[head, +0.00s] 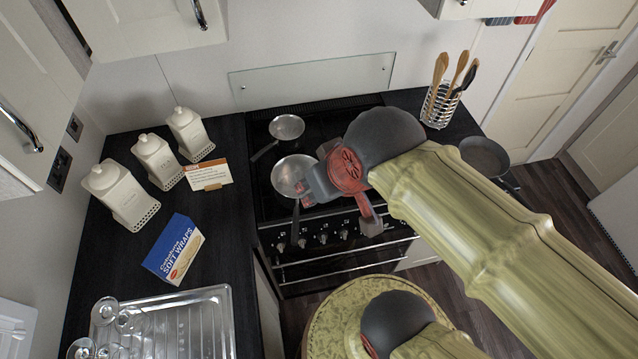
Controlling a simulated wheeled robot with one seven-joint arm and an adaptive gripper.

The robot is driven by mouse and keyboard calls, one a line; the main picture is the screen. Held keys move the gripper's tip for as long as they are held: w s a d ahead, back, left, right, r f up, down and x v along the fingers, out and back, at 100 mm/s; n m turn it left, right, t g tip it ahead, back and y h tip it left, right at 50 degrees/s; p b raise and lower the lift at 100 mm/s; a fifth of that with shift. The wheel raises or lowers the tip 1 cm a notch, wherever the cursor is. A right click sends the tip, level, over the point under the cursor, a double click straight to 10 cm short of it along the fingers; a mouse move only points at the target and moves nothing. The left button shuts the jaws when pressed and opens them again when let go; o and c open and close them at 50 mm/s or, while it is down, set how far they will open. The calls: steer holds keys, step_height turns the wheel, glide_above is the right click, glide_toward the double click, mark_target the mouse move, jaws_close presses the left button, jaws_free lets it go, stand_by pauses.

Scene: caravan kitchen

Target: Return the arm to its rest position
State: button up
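My arm reaches in from the lower right, over the front of the hob. My gripper (338,213), red and dark grey, hangs above the hob's front edge. Its two fingers are spread apart, and I see nothing held between them. A pan (292,172) on the hob lies just left of the gripper and partly behind it in this view. I cannot tell whether the gripper touches it.
A smaller pan (287,127) sits at the back of the hob (262,200). White canisters (122,196), a card (208,174), a blue wraps box (174,249) and a sink drainer (190,325) with glasses are left. A utensil holder (439,106) and dark pan (484,155) are right.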

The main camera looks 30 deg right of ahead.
step_height(320, 180, down, 15)
steer(key=b, duration=1.4)
steer(key=shift+r+b, duration=0.2)
steer(key=shift+b, duration=0.1)
steer(key=shift+d, duration=0.1)
